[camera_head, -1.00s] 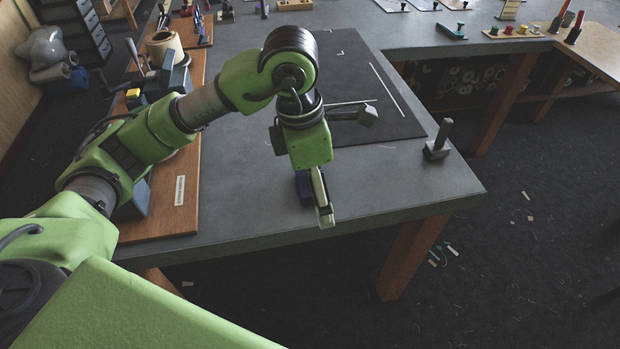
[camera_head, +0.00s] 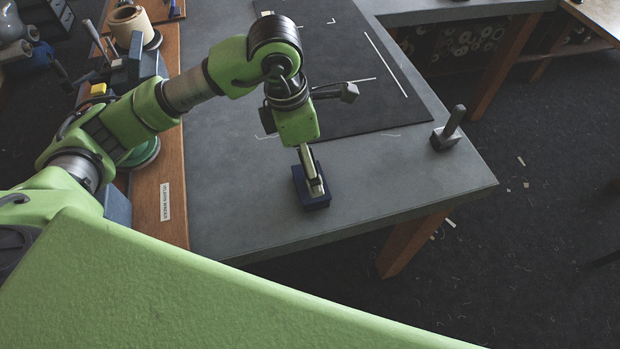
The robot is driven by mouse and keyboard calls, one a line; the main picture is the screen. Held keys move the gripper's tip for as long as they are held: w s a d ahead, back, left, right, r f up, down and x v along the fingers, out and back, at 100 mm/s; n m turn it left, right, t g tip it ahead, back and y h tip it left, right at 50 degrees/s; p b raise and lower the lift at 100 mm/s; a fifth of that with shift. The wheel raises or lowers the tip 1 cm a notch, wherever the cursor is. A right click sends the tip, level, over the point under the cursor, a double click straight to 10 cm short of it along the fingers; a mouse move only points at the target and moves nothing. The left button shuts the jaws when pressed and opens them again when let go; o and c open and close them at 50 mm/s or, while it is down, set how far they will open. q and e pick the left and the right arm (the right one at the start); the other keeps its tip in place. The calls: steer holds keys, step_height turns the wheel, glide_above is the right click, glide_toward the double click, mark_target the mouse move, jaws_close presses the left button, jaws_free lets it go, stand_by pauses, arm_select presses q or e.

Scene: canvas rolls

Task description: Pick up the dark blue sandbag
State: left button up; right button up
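The dark blue sandbag (camera_head: 318,202) is a small block-like piece lying on the grey tabletop (camera_head: 250,205) near its front edge. My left gripper (camera_head: 313,184) points down at it from above, and its pale fingers overlap the sandbag in the picture. The fingers are seen nearly edge-on and hide part of the sandbag, so I cannot tell whether they are apart or closed on it. My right gripper is not in view.
A dark mat (camera_head: 345,90) with white lines lies behind the gripper. A metal weight with an upright handle (camera_head: 447,135) stands at the right table edge. A wooden board (camera_head: 172,175) with tools and a tan roll (camera_head: 131,24) runs along the left. The tabletop around the sandbag is clear.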

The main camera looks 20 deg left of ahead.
mark_target(309, 204)
arm_select(q)
steer(key=f, duration=0.3)
steer(key=shift+w+d+f, duration=0.15)
steer(key=shift+w+f, duration=0.05)
steer(key=shift+f, duration=0.15)
steer(key=shift+w+f+p, duration=0.1)
steer(key=shift+f+p, duration=0.1)
steer(key=shift+p, duration=0.15)
steer(key=f, duration=0.1)
steer(key=f+p, duration=0.2)
steer(key=f, duration=0.1)
steer(key=shift+w+d, duration=0.15)
steer(key=shift+w, duration=0.1)
steer(key=shift+f, duration=0.5)
steer(key=c, duration=1.2)
steer(key=shift+w+r, duration=0.1)
steer(key=shift+w, duration=0.05)
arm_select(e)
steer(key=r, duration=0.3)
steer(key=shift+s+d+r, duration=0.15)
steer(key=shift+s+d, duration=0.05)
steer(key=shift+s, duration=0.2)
